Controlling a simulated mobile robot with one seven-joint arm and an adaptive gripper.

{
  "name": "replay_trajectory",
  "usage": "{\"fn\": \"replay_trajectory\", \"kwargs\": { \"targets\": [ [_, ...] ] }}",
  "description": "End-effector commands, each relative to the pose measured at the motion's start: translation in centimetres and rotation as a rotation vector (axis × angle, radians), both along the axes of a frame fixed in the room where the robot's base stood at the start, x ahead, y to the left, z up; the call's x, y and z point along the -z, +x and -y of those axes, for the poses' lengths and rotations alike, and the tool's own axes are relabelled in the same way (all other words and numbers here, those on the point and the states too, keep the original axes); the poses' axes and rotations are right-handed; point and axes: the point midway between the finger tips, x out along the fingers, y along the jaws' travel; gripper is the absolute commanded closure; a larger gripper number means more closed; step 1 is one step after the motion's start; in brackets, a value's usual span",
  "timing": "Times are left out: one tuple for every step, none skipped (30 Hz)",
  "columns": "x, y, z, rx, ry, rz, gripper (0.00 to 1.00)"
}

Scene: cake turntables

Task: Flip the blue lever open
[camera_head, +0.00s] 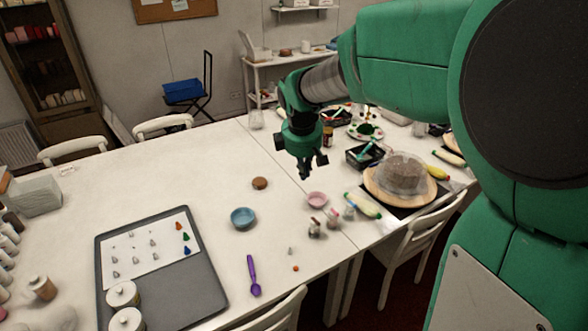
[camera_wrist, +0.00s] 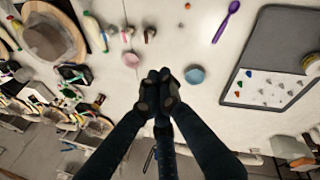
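I cannot make out a blue lever in either view. My gripper (camera_head: 308,170) hangs above the white table in the head view, behind the pink bowl and the brown disc, with nothing visible in it. The fingers hide part of the table beneath. Blue things that show are a bowl (camera_head: 243,217), also in the wrist view (camera_wrist: 194,75), and a box on a chair (camera_head: 184,91).
A grey tray (camera_head: 205,290) with jars and small coloured tips lies at the front left, with a purple spoon (camera_head: 253,275) beside it. A pink bowl (camera_head: 317,199) and a domed cake on a wooden board (camera_head: 381,202) are to the right. The table's left back is clear.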

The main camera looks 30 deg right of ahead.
Motion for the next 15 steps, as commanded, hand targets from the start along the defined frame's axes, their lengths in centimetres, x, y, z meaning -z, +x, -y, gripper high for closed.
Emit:
{"fn": "replay_trajectory", "kwargs": {
  "targets": [
    [0.9, 0.7, 0.9, -0.018, -0.007, -0.018, 1.00],
    [1.3, 1.1, 1.5, -0.031, -0.012, -0.025, 1.00],
    [1.9, 1.6, 2.2, -0.049, -0.020, -0.039, 1.00],
    [2.3, 2.0, 2.7, -0.063, -0.024, -0.047, 1.00],
    [2.8, 2.4, 3.2, -0.076, -0.029, -0.055, 1.00],
    [3.4, 2.9, 3.9, -0.095, -0.035, -0.068, 1.00],
    [3.8, 3.3, 4.4, -0.108, -0.039, -0.076, 1.00],
    [4.3, 3.6, 5.0, -0.122, -0.044, -0.085, 1.00],
    [5.0, 4.1, 5.7, -0.141, -0.049, -0.098, 1.00],
    [5.5, 4.4, 6.2, -0.154, -0.053, -0.107, 1.00],
    [6.0, 4.8, 6.8, -0.169, -0.058, -0.116, 1.00],
    [6.7, 5.2, 7.5, -0.189, -0.062, -0.128, 1.00],
    [7.2, 5.5, 8.1, -0.201, -0.065, -0.136, 1.00],
    [7.8, 5.8, 8.6, -0.216, -0.069, -0.146, 1.00],
    [8.5, 6.2, 9.4, -0.235, -0.072, -0.157, 1.00]
  ]
}}
